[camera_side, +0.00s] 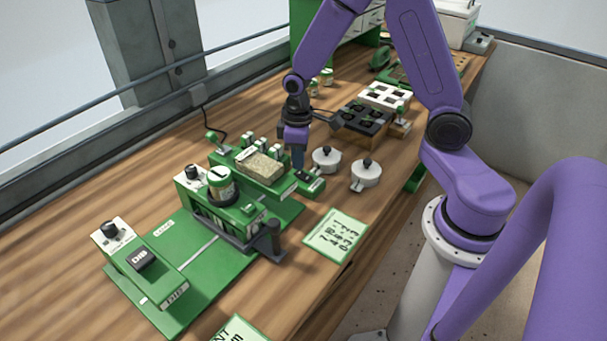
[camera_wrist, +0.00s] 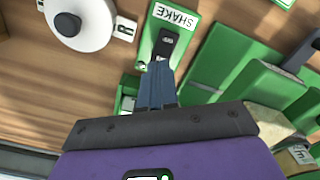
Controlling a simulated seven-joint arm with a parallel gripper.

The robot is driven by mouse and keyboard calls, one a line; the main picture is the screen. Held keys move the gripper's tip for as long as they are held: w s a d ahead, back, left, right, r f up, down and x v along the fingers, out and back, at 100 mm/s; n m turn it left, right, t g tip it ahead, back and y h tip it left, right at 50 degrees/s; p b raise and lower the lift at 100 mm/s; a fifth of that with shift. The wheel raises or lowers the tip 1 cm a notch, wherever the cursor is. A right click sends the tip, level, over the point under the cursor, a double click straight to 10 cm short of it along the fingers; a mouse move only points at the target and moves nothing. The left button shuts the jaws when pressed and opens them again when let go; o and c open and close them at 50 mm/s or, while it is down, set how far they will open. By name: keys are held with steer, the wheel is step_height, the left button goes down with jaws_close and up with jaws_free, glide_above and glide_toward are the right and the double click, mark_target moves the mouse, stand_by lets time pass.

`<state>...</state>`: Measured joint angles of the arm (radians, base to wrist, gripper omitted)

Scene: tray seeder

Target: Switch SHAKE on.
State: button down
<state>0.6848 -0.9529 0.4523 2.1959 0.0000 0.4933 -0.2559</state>
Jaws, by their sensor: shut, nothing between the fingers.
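The SHAKE switch is a small black rocker (camera_wrist: 165,43) on a green panel (camera_wrist: 190,33) with a white SHAKE label (camera_wrist: 176,16).
A tan block (camera_side: 260,166) lies on the seeder unit to the left. A black cell tray (camera_side: 362,118) stands behind. A green card (camera_side: 335,236) lies in front.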

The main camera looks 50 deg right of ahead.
mark_target(298, 172)
steer(key=shift+f, duration=0.9)
stand_by(0.7)
steer(key=shift+r, duration=3.5)
steer(key=s+a+r+n, duration=0.2)
steer(key=s, duration=0.5)
steer(key=s+a+r+n, duration=0.2)
steer(key=s, duration=0.6)
steer(key=s+a+r+n, duration=0.1)
steer(key=s+r+n, duration=0.1)
steer(key=s, duration=0.6)
steer(key=shift+a+r+n, duration=0.3)
steer(key=shift+a+r, duration=0.1)
steer(key=shift+r, duration=0.2)
